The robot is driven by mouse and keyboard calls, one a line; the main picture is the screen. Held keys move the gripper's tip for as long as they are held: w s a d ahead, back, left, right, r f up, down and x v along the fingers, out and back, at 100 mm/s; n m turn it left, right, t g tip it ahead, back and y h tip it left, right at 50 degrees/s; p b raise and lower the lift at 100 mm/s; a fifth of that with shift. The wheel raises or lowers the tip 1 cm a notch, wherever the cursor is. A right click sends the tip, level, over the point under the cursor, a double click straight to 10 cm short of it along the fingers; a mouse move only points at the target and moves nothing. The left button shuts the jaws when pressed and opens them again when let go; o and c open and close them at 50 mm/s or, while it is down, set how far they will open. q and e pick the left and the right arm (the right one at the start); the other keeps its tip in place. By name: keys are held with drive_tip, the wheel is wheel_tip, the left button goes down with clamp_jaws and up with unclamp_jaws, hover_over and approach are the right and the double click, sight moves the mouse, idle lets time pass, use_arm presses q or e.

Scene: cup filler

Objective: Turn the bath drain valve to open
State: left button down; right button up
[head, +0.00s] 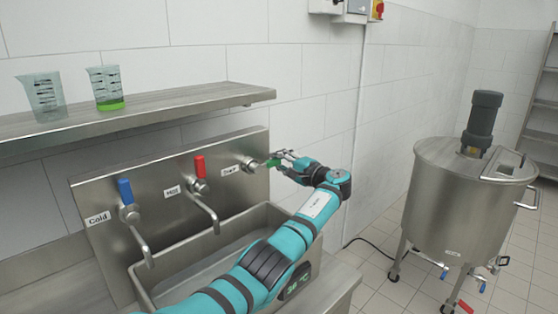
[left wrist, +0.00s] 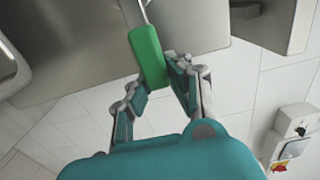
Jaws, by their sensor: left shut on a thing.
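The bath drain valve's green handle (head: 272,162) sticks out from a metal fitting (head: 248,165) at the right end of the steel back panel, beside a small label. In the left wrist view the green handle (left wrist: 148,57) lies between my fingers, with its metal stem running up out of frame. My left gripper (head: 280,160) is shut on the handle; the left wrist view shows its fingers (left wrist: 154,84) on both sides of the lower end. The steel bath (head: 140,279) lies below, partly hidden by my left arm. My right gripper is in neither view.
A blue-handled cold tap (head: 126,192) and a red-handled tap (head: 200,168) are on the same panel. Two beakers, one empty (head: 43,96) and one with green liquid (head: 106,88), stand on the shelf (head: 180,103) above. A steel tank (head: 455,200) stands at right.

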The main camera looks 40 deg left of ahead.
use_arm(q)
drive_tip(key=shift+f, duration=0.15)
drive_tip(key=c, duration=1.2)
unclamp_jaws()
drive_tip(key=shift+d, duration=0.1)
drive_tip(key=shift+o, duration=0.2)
drive_tip(key=d, duration=1.2)
drive_tip(key=shift+s, duration=0.45)
